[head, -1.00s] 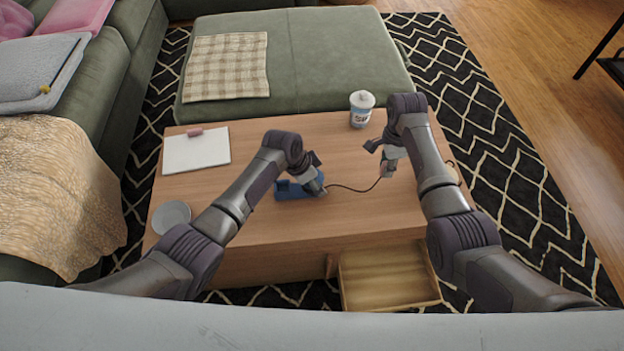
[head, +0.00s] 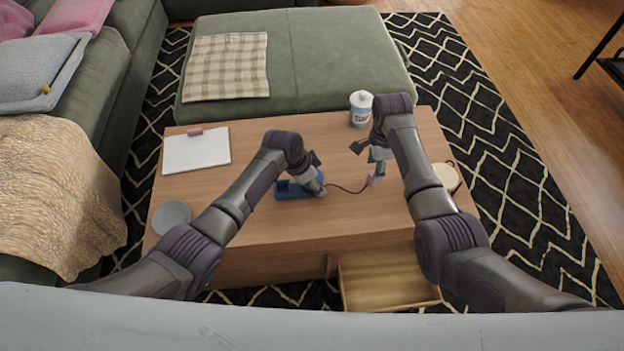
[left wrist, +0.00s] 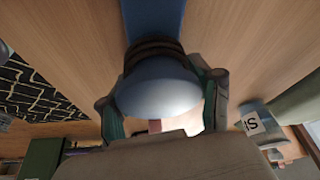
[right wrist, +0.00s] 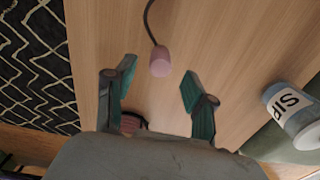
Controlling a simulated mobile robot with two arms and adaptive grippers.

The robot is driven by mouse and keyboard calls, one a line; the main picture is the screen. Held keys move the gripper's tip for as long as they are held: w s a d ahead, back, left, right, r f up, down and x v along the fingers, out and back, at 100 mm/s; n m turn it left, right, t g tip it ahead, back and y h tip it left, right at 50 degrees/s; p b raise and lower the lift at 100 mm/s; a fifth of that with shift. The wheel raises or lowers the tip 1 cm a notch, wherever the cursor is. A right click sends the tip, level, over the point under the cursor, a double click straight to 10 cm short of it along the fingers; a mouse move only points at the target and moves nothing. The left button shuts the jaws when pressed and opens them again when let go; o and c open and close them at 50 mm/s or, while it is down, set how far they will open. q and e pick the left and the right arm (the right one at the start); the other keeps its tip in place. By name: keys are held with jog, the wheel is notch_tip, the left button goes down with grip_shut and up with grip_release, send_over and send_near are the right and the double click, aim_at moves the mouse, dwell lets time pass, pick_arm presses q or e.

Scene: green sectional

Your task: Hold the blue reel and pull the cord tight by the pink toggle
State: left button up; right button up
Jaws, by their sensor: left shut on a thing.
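The blue reel (head: 290,190) lies on the wooden table; its rounded blue end (left wrist: 158,90) fills the middle of the left wrist view. My left gripper (head: 316,188) is shut on this end, one finger on each side. A dark cord (head: 348,189) runs right from the reel in a slack curve to the pink toggle (head: 373,179). My right gripper (head: 369,160) is open above the toggle. In the right wrist view the toggle (right wrist: 160,62) shows between the spread fingertips, with clear gaps on both sides.
A white and blue cup (head: 361,108) stands behind my right gripper. A white pad (head: 196,152) and a grey disc (head: 171,218) lie at left. A round beige item (head: 446,177) sits at the right edge, partly behind my right arm. An open drawer (head: 388,280) juts out in front.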

notch_tip(320, 180, up, 12)
dwell(0.7)
pick_arm(q)
jog(key=o, duration=1.3)
jog(key=shift+c, duration=0.2)
